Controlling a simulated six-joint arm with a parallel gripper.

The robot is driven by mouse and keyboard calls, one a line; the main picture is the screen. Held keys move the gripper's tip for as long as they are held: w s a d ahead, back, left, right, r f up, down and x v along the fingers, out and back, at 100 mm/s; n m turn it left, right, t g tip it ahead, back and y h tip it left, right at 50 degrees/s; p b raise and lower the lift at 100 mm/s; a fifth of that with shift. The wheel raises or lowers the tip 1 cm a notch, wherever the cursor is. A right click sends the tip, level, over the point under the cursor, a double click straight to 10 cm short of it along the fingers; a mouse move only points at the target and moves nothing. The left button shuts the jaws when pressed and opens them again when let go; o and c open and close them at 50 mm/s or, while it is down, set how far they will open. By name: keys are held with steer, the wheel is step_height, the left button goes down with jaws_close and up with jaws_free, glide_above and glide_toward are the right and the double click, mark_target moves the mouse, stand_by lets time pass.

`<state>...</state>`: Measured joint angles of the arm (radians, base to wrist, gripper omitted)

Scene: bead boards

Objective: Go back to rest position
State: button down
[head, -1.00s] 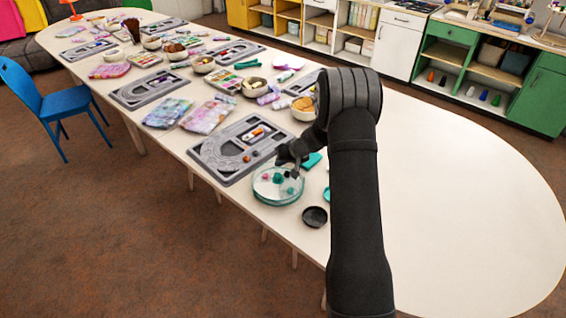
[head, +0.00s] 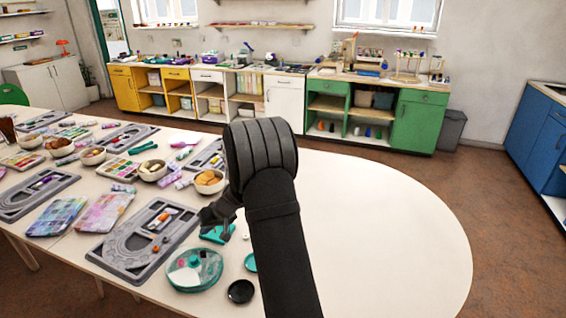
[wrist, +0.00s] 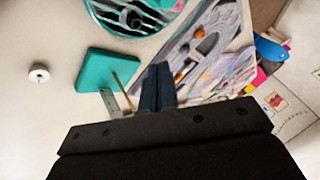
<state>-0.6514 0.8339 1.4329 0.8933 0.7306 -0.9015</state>
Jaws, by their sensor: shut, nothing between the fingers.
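My gripper (head: 208,216) is at the end of my dark arm, above the table near the front bead board. In the wrist view its dark fingers (wrist: 158,82) are together with nothing between them. A flat teal pad (head: 217,233) lies just below and right of the gripper in the head view. In the wrist view the pad (wrist: 108,68) lies left of the fingers. The round teal-rimmed dish (head: 177,283) is in front of the gripper, apart from it, with pieces inside. It is partly cut off in the wrist view (wrist: 97,22).
The grey bead board (head: 121,262) lies left of the gripper. A small black dish (head: 240,291) is beside the round dish. A bowl of orange things (head: 209,181) stands behind the gripper. Boards, bags and bowls crowd the table's left; its right end (head: 390,240) is clear.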

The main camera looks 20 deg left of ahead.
mark_target(189, 249)
steer(key=x, duration=1)
steer(key=shift+s+f, duration=0.1)
steer(key=shift+f, duration=0.05)
steer(key=shift+w+d+m+t, duration=0.4)
steer(key=shift+w+d+m, duration=0.1)
steer(key=shift+d, duration=0.3)
